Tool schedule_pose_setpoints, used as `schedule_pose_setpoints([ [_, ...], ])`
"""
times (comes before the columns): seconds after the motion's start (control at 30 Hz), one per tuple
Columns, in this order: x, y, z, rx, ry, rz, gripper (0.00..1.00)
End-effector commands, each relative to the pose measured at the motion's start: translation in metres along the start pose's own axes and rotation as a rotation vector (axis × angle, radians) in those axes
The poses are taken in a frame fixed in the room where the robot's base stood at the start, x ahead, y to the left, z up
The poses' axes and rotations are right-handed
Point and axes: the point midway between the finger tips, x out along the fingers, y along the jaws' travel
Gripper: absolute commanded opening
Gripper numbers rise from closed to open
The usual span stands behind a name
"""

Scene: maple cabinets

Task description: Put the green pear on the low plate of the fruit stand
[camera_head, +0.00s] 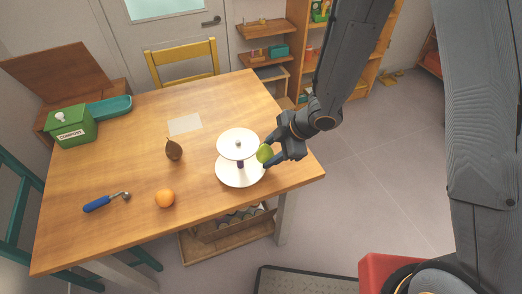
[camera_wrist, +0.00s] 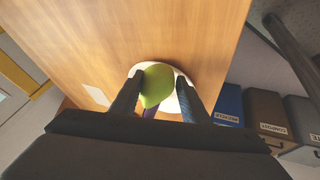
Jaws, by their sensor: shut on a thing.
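The green pear (camera_head: 264,153) is held between the fingers of my gripper (camera_head: 271,157), at the right side of the fruit stand. It also shows in the wrist view (camera_wrist: 157,86), between the two dark fingers. The fruit stand has a white upper plate (camera_head: 237,136) and a wider white low plate (camera_head: 236,178), joined by a dark purple post. The pear is close to the right edge of the low plate; I cannot tell whether it touches it. In the wrist view a white plate (camera_wrist: 172,105) shows partly behind the pear and fingers.
A brown pear (camera_head: 174,150), an orange (camera_head: 165,198) and a blue-handled tool (camera_head: 105,202) lie on the wooden table (camera_head: 130,175), left of the stand. A green compost box (camera_head: 72,127) and a teal tray (camera_head: 110,107) are at the far left. A yellow chair (camera_head: 183,62) stands behind.

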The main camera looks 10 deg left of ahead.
Motion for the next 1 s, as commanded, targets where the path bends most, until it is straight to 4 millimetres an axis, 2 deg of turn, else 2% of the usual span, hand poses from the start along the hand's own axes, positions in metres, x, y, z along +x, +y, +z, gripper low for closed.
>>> schedule_pose_setpoints([
  [0.17, 0.014, 0.013, -0.022, -0.003, 0.002, -0.001, 0.17],
  [0.63, 0.022, 0.01, -0.014, 0.0, 0.001, 0.0, 0.17],
  [0.67, 0.021, 0.01, -0.015, 0.0, 0.0, 0.0, 0.47],
  [0.73, 0.021, 0.01, -0.015, 0.0, 0.001, 0.0, 0.59],
  [1.0, 0.021, 0.01, -0.015, 0.0, 0.001, 0.0, 0.61],
])
